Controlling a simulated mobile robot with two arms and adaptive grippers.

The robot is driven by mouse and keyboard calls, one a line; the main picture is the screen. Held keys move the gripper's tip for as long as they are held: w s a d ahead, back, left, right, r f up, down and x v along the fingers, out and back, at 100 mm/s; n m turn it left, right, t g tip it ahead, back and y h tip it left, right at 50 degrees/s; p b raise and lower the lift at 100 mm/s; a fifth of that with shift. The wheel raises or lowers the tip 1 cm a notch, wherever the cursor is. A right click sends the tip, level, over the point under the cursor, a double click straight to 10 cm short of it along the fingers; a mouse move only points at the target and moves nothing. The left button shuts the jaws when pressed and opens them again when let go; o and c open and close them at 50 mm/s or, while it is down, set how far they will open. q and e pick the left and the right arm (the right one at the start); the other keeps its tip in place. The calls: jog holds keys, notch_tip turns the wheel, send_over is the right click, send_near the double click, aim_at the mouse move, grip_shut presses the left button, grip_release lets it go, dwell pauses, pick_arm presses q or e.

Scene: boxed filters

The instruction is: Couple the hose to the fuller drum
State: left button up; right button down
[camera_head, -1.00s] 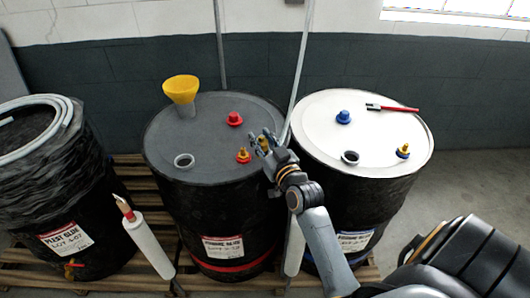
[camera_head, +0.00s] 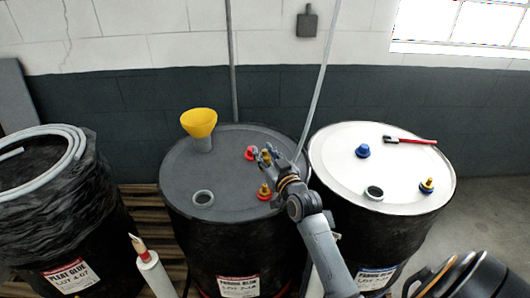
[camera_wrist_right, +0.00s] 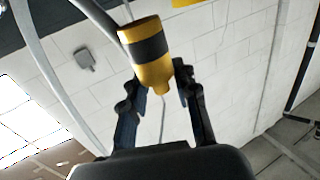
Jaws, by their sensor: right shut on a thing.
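My right gripper (camera_head: 265,158) is shut on a yellow coupling with a black band, over the grey-topped drum (camera_head: 180,165). The coupling (camera_wrist_right: 147,55) shows clearly between the fingers in the right wrist view. A grey hose (camera_wrist_right: 95,14) passes beside the coupling there; their join is unclear. A red-and-yellow fitting (camera_head: 265,192) stands on the grey lid just below the gripper, apparently apart from it. The white-topped drum (camera_head: 330,150) to the right bears a blue-and-yellow fitting (camera_head: 427,186). The liquid levels inside are hidden. My left gripper is not in view.
The grey lid carries a yellow funnel (camera_head: 199,124), a red cap (camera_head: 250,153) and an open port (camera_head: 203,198). The white lid carries a blue cap (camera_head: 362,151) and a red-handled brush (camera_head: 410,140). A black-wrapped drum (camera_head: 50,205) stands left, with coiled hose on top.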

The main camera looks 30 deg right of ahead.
aim_at(265, 185)
jog(key=shift+f+b, duration=0.5)
jog(key=shift+f, duration=0.25)
notch_tip(265, 185, down, 3)
jog(key=shift+r+b, duration=0.2)
jog(key=shift+b, duration=0.7)
jog(key=shift+f+b, duration=0.55)
jog(key=shift+f, duration=0.25)
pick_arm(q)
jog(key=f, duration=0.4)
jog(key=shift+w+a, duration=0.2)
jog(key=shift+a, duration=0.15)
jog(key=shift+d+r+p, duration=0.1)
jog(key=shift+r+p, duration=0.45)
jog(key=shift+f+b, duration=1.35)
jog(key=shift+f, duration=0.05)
pick_arm(e)
jog(key=shift+f, duration=2.1)
jog(key=c, duration=0.9)
grip_release()
jog(key=shift+c, duration=0.2)
